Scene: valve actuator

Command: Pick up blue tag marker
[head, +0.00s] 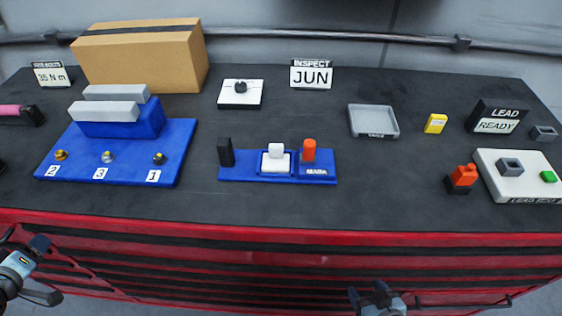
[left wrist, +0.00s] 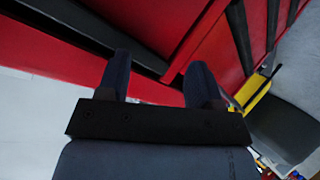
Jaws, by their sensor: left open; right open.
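I cannot make out a separate blue tag marker in either view. A shallow grey tray (head: 374,121), with a label that seems to read TAGS, sits right of centre on the bench and looks empty. A small yellow block (head: 435,123) is right of it. My left gripper (head: 44,270) is open and empty at the lower left, in front of the bench. In the left wrist view its two fingers (left wrist: 158,78) are apart before the red bench front. My right gripper (head: 368,292) is open at the bottom, also in front of the bench.
A blue base with numbered fittings (head: 176,150) stands left, a cardboard box (head: 150,60) behind it. A blue stand (head: 245,172) holds black, white and orange pieces. An orange-black piece (head: 462,179) and a white board (head: 519,187) are right. The bench's front strip is clear.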

